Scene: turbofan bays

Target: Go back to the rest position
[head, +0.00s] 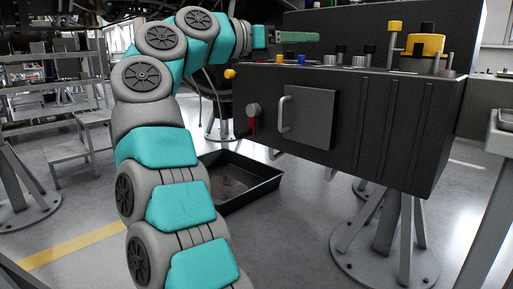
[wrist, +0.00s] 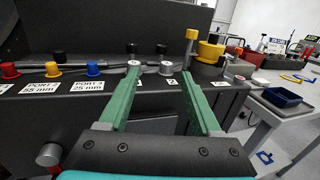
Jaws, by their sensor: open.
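My gripper (wrist: 158,98) shows in the wrist view as two green fingers, spread apart with nothing between them. In the head view my gripper (head: 318,37) is at the end of the raised, bent arm, beside the top of the dark cabinet (head: 385,130). In the wrist view the fingers point at the row of knobs and ports along the cabinet's top edge. A silver-topped port (wrist: 166,68) lies beyond the gap between the fingers. I cannot tell whether the fingertips touch anything.
Yellow, red and blue caps (wrist: 93,69) line the ledge at left. A large yellow knob (wrist: 208,52) stands right of the fingers. A black tray (head: 240,180) lies on the floor. A side table with a blue bin (wrist: 281,97) is at right. Steps (head: 80,150) stand at left.

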